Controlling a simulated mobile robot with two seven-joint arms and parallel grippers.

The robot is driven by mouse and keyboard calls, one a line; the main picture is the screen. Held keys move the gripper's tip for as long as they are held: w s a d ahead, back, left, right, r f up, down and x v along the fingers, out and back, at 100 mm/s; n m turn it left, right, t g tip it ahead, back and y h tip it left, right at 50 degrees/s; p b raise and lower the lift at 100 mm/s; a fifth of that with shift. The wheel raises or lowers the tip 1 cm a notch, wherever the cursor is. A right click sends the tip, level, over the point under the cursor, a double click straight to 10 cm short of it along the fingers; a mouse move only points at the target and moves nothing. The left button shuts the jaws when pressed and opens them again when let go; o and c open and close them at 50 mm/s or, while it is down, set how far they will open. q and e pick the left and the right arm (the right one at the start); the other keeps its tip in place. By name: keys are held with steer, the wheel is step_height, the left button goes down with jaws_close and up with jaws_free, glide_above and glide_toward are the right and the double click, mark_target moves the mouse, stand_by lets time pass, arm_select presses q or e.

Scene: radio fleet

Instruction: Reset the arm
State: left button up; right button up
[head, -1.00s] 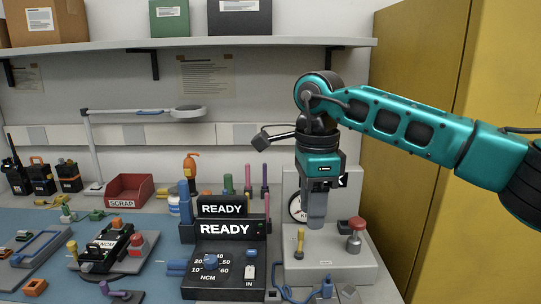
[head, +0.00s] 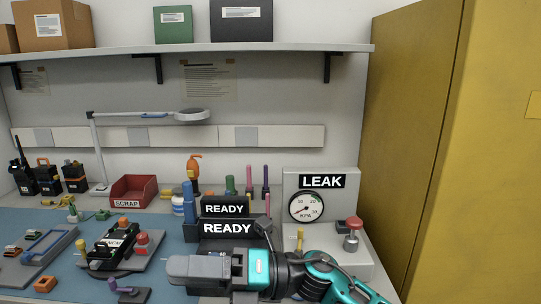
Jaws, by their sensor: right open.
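My right arm, teal and black, comes in from the bottom right in the head view. My right gripper (head: 186,270) lies low in front of the READY box and points left. It is open, and I see nothing held in it. The arm hides the lower front of the READY box (head: 228,228), including its dial. My left gripper does not show.
A grey LEAK tester (head: 322,181) with a round gauge (head: 306,207) and a red-topped knob (head: 352,232) stands behind the arm. A red SCRAP bin (head: 133,191), a lamp (head: 192,115) and fixtures on a blue mat (head: 70,280) lie left. A yellow cabinet (head: 408,130) stands right.

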steer(key=w+d+f+m+t+h, duration=0.25)
steer(key=d+f+m+t, duration=0.2)
steer(key=m+t, duration=0.4)
steer(key=w+d+f+m+t+h+p, duration=0.1)
steer(key=d+f+m+t+h, duration=0.4)
steer(key=m, duration=0.7)
steer(key=w+d+f+m+t+h, duration=0.1)
steer(key=d+f+m+t+h, duration=0.15)
steer(key=d+m+t, duration=0.5)
steer(key=s+d+f+m+g+h, duration=0.3)
steer(key=s+d+f+m, duration=0.3)
steer(key=f, duration=0.3)
steer(key=s+d+f+m+g+h, duration=0.3)
steer(key=s+d+f+m, duration=0.3)
steer(key=f, duration=0.4)
steer(key=shift+s+m+g+h+p, duration=0.3)
steer(key=shift+s+m+h, duration=0.6)
steer(key=shift+s, duration=0.3)
